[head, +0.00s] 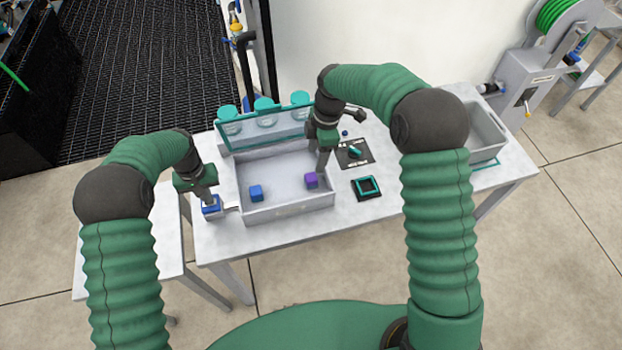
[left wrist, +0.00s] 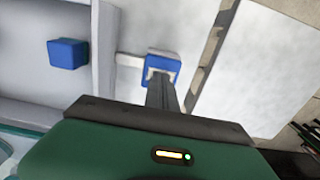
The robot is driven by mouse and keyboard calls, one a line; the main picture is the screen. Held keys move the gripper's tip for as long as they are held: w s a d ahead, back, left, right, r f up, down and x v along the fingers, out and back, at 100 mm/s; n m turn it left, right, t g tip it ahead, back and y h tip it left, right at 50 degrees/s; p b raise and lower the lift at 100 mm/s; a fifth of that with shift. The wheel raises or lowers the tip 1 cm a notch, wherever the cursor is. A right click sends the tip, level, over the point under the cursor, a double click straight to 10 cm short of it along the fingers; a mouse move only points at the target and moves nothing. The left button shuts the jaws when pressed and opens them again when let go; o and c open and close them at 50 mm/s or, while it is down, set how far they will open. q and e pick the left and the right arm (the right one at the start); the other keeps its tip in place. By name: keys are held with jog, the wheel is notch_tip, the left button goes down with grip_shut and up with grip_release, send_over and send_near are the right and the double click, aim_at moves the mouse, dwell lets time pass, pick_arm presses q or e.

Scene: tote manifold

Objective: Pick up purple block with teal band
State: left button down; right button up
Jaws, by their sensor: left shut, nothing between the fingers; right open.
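The purple block (head: 311,181) lies in the grey tote (head: 287,212), towards its front right; its teal band is too small to make out. My right gripper (head: 321,168) is open, pointing down just above and behind the purple block; I cannot tell whether the fingers touch it. My left gripper (head: 209,200) is shut and empty, pointing down at a blue square fixture (head: 212,209) left of the tote. In the left wrist view, the closed fingers (left wrist: 158,82) overlap the blue fixture (left wrist: 164,62); contact is unclear.
A blue block (head: 256,193) lies in the tote's front left, also in the left wrist view (left wrist: 67,53). Teal-topped jars (head: 265,113) stand behind. A black pad (head: 353,152), teal-framed square (head: 367,187) and second grey bin (head: 484,140) are right of the tote.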

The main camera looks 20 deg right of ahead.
send_over(312, 176)
notch_tip(312, 176, down, 6)
jog(key=shift+s+d, duration=0.15)
jog(key=f, duration=0.6)
jog(key=shift+a, duration=0.3)
jog(key=shift+r, duration=0.1)
grip_shut()
